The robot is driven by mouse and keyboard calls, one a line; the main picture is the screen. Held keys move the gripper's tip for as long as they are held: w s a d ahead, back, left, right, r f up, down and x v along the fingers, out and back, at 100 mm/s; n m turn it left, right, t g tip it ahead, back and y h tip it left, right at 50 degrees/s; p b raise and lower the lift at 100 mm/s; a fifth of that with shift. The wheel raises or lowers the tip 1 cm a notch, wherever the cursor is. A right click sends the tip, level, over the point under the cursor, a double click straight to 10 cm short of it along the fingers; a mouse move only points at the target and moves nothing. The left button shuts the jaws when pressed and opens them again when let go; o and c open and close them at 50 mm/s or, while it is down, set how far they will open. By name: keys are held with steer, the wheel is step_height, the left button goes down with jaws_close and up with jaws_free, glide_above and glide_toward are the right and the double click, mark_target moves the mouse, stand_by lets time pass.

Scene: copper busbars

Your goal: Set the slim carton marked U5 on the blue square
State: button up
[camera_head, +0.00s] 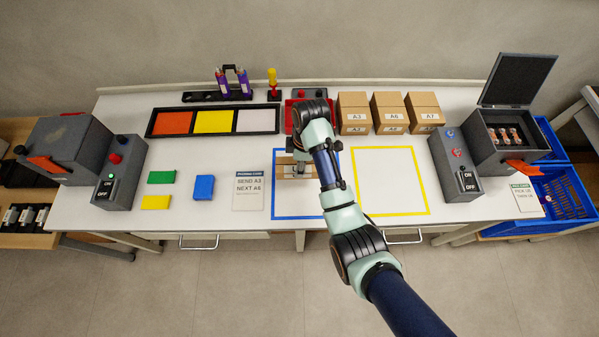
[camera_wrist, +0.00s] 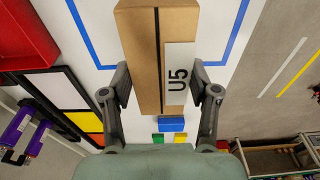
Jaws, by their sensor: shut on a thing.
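The slim brown carton marked U5 (camera_wrist: 147,60) is between the fingers of my gripper (camera_wrist: 161,90) in the wrist view, its label facing the camera. My gripper is shut on it. In the head view the carton (camera_head: 294,172) shows partly beneath my gripper (camera_head: 300,155), and my arm hides the rest. The blue square outline (camera_head: 275,190) is on the white table, and the carton is over its inside. I cannot tell whether the carton touches the table.
Cartons marked A3 (camera_head: 353,114), A6 (camera_head: 390,114) and A7 (camera_head: 425,114) stand at the back. A yellow square outline (camera_head: 427,182) lies to the right. A sign (camera_head: 248,188) and a blue block (camera_head: 203,187) lie to the left. A black tray (camera_head: 278,120) is behind.

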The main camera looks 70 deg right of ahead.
steer(key=shift+w+f+b, duration=0.1)
steer(key=shift+f+b, duration=0.85)
steer(key=shift+f, duration=2.85)
steer(key=shift+f, duration=0.1)
steer(key=o, duration=1.1)
steer(key=r+p, duration=0.1)
steer(key=r, duration=0.3)
steer(key=s+r+p, duration=0.1)
steer(key=r, duration=0.3)
steer(key=r+p, duration=0.2)
steer(key=r, duration=0.2)
steer(key=shift+s+d, duration=0.2)
steer(key=shift+d, duration=0.15)
